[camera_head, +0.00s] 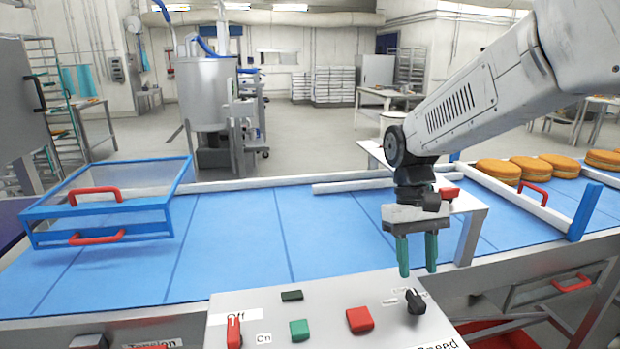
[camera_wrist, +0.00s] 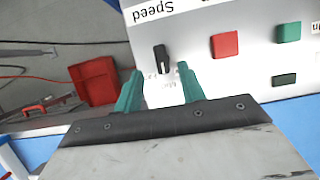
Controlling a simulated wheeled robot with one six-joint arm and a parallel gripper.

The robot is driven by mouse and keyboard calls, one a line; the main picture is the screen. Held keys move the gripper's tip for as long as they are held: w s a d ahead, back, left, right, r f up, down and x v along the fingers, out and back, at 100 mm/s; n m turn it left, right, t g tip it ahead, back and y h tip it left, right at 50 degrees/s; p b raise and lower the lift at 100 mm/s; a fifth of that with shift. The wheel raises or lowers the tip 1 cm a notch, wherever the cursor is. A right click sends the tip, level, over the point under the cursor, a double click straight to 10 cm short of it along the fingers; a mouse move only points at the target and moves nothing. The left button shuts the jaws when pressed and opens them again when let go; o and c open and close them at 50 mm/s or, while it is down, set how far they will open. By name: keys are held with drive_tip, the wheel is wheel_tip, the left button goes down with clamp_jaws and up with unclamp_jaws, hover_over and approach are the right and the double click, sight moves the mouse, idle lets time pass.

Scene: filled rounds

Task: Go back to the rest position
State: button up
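My gripper (camera_head: 417,254) has two green fingers pointing down, spread apart with nothing between them. It hangs over the control panel (camera_head: 250,305), just above and behind the black speed knob (camera_head: 415,301). In the wrist view my gripper (camera_wrist: 158,80) is also open, and the speed knob (camera_wrist: 161,58) shows between and beyond the fingertips, apart from them. My arm reaches in from the upper right of the head view.
The panel also has a red button (camera_head: 359,320), a green button (camera_head: 299,330) and a red Off/On switch (camera_head: 233,331). A blue conveyor (camera_head: 240,235) runs behind it, with a blue-framed guard (camera_head: 180,205) at left. Filled rounds (camera_head: 530,168) lie at right. A red bin (camera_wrist: 93,82) is below.

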drive_tip(key=s+d+r+t, duration=0.1)
drive_tip(key=s+r+t, duration=0.1)
drive_tip(key=s, duration=0.7)
drive_tip(key=s+d+r+m+t, duration=0.1)
drive_tip(key=s+d+r+t, duration=0.1)
drive_tip(key=s, duration=0.8)
drive_tip(key=shift+r+t+y, duration=0.15)
drive_tip(key=shift+t+y, duration=0.15)
drive_tip(key=shift+t, duration=0.5)
drive_tip(key=shift+d, duration=0.1)
